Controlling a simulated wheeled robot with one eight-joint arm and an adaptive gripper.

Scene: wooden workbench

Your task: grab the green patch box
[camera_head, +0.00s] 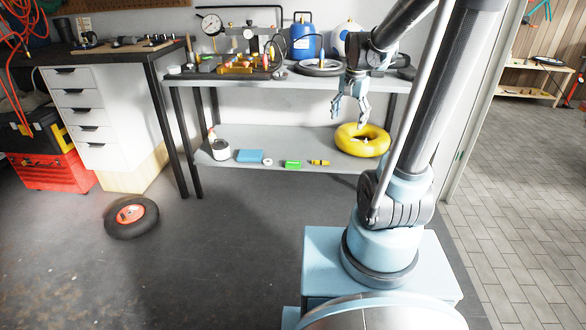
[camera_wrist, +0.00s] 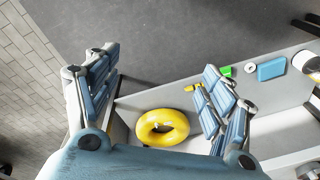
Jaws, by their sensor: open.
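The green patch box (camera_head: 293,164) lies on the lower shelf of the bench, near its front edge, between a small white roll and a yellow tube. In the wrist view the green patch box (camera_wrist: 226,71) shows just past the right finger, which may cover part of it. My gripper (camera_head: 350,110) is open and empty. It hangs above the yellow ring at the right end of the lower shelf, up and to the right of the green box. In the wrist view my gripper (camera_wrist: 160,85) has its fingers spread wide.
On the lower shelf (camera_head: 240,135) are a yellow ring (camera_head: 362,140), a yellow tube (camera_head: 319,162), a blue box (camera_head: 250,156), and white rolls. The crowded upper bench top (camera_head: 225,77) overhangs this shelf. A wheel (camera_head: 131,216) lies on the floor; the floor before the shelf is clear.

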